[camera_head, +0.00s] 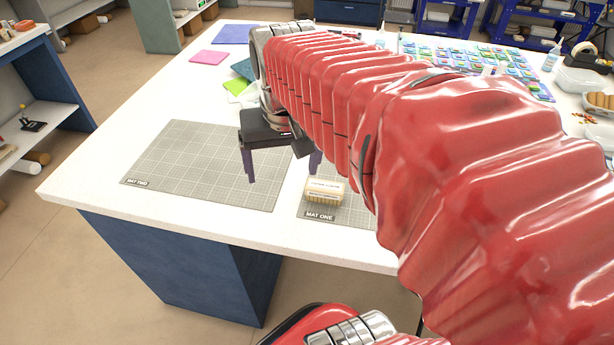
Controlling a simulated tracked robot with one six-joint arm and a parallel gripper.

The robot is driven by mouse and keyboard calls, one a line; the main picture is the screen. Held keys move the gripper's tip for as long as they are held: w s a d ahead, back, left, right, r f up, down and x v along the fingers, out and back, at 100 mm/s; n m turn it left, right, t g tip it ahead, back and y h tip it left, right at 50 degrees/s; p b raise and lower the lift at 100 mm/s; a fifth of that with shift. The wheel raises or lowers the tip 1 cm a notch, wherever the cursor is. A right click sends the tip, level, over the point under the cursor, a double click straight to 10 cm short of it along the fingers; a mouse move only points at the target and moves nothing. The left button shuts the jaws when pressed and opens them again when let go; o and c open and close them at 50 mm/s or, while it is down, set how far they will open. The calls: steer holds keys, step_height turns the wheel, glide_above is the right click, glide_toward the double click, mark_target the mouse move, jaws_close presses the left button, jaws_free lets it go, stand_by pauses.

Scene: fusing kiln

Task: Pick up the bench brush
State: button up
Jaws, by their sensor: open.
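A small cream and yellow block (324,190) with print on it sits on the front part of mat one (335,218). Its ribbed yellow lower edge looks like bristles, but I cannot tell for sure that it is the bench brush. No other brush shows clearly. My gripper (281,172) is open and empty, its dark fingers pointing down over the worktable. It is left of the block and farther back, apart from it. My red arm hides most of mat one and the table's middle right.
The bare gridded mat two (205,163) lies left of the block. Pink (208,57), purple (232,34) and green (238,87) sheets lie farther back. The table's front left is clear.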

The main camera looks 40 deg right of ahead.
mark_target(325, 186)
steer(key=shift+o, duration=1.2)
steer(key=d+f+m+g, duration=0.1)
steer(key=d+m, duration=0.3)
steer(key=d, duration=0.8)
steer(key=shift+m+g+y, duration=0.4)
steer(key=shift+g, duration=0.3)
steer(key=shift+f, duration=0.1)
steer(key=shift+f, duration=4.3)
steer(key=shift+f, duration=0.1)
steer(key=shift+f, duration=2.55)
steer(key=shift+c, duration=0.3)
